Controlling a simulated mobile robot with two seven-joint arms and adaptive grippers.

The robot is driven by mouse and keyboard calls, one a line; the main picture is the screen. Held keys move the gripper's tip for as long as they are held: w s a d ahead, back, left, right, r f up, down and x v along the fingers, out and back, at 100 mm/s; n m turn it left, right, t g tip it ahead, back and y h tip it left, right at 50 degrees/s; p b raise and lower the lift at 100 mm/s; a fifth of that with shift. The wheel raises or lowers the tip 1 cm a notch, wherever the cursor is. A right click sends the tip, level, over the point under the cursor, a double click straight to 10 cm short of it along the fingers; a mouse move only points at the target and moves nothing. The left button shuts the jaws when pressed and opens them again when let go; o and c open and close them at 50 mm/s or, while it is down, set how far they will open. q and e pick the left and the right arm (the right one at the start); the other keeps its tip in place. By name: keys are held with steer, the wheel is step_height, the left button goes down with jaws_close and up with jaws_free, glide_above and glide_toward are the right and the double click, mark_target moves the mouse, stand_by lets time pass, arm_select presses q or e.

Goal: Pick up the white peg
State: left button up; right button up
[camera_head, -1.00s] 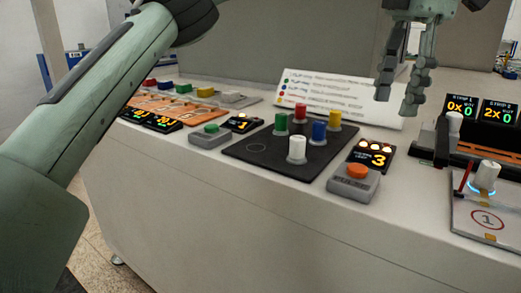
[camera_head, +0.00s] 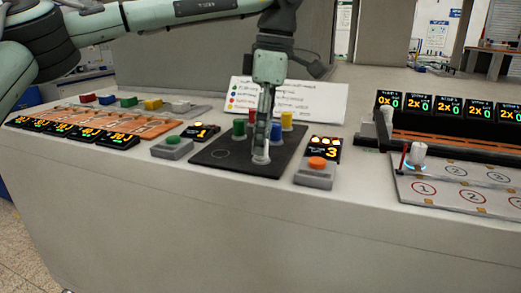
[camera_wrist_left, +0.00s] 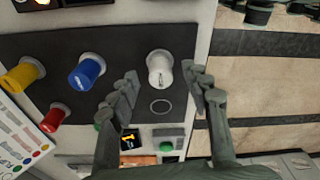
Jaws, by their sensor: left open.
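The white peg (camera_head: 261,157) stands upright on the dark peg board (camera_head: 208,157), at its front right. In the left wrist view the white peg (camera_wrist_left: 160,68) appears between the two fingertips, with space on both sides. My left gripper (camera_head: 263,142) points down over the peg, open and empty; its fingers (camera_wrist_left: 161,80) are spread in the wrist view. In the head view the fingers partly cover the peg, and I cannot tell how far down they reach around it. My right gripper is not in view.
Blue (camera_head: 276,133), yellow (camera_head: 286,120), green (camera_head: 239,127) and partly hidden red pegs stand close behind the white one. A grey box with an orange button (camera_head: 317,163) is to the right, and one with a green button (camera_head: 173,140) to the left.

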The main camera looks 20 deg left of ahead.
arm_select(q)
steer(key=shift+a+f, duration=0.15)
steer(key=shift+f, duration=0.75)
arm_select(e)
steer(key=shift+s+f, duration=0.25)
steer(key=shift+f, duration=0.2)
arm_select(q)
steer(key=shift+c, duration=0.4)
jaws_close()
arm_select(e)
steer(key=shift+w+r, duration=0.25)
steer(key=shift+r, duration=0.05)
arm_select(q)
steer(key=shift+r, duration=0.1)
